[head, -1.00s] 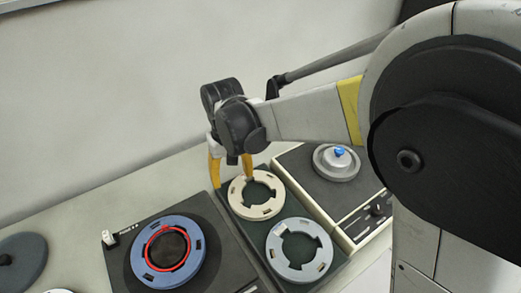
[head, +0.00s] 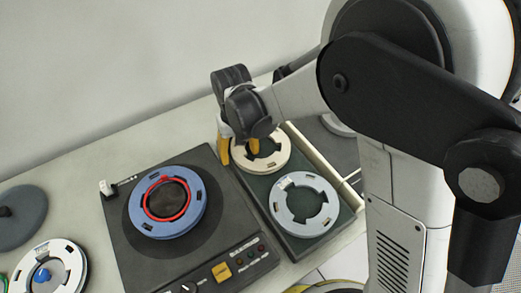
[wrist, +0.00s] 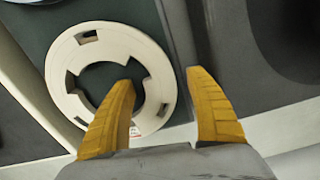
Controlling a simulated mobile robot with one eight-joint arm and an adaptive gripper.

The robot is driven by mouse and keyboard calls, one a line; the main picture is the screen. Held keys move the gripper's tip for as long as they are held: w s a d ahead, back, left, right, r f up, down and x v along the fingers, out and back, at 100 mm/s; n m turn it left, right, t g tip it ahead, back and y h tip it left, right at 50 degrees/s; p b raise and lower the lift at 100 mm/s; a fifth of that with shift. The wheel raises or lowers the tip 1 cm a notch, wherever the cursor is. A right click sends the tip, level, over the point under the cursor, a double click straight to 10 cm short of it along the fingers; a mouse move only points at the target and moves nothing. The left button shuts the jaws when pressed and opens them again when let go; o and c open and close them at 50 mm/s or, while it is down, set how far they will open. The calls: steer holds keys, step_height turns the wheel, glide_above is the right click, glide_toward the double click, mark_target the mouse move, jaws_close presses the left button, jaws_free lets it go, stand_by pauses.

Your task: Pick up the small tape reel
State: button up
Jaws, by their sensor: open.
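A cream reel (head: 275,163), a ring with a wide notched hole, lies flat on a dark green tray (head: 250,192). Beside it on the tray is a light grey-blue reel (head: 288,213) of similar size. My gripper (head: 238,150) is open and empty, with its yellow fingers pointing down at the cream reel's left side. In the wrist view the cream reel (wrist: 66,92) lies left of the gripper (wrist: 161,80). The left finger overlaps the reel's ring and hole, and the right finger is outside its rim. Whether the fingers touch it cannot be told.
A dark tape deck (head: 225,235) carrying a blue reel (head: 197,210) with a red ring stands left of the tray. A white reel (head: 73,262) and a grey disc (head: 28,215) are farther left. The wall (head: 110,60) is close behind.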

steer(key=shift+r, duration=0.15)
jaws_close()
step_height(320, 180, up, 4)
steer(key=p, duration=0.2)
steer(key=shift+r+p, duration=0.2)
steer(key=shift+p, duration=0.15)
steer(key=d+r+p, duration=0.4)
steer(key=d+r, duration=0.2)
steer(key=d, duration=0.5)
step_height(320, 180, up, 8)
steer(key=p, duration=0.5)
steer(key=shift+d+f, duration=0.2)
steer(key=shift+d, duration=0.15)
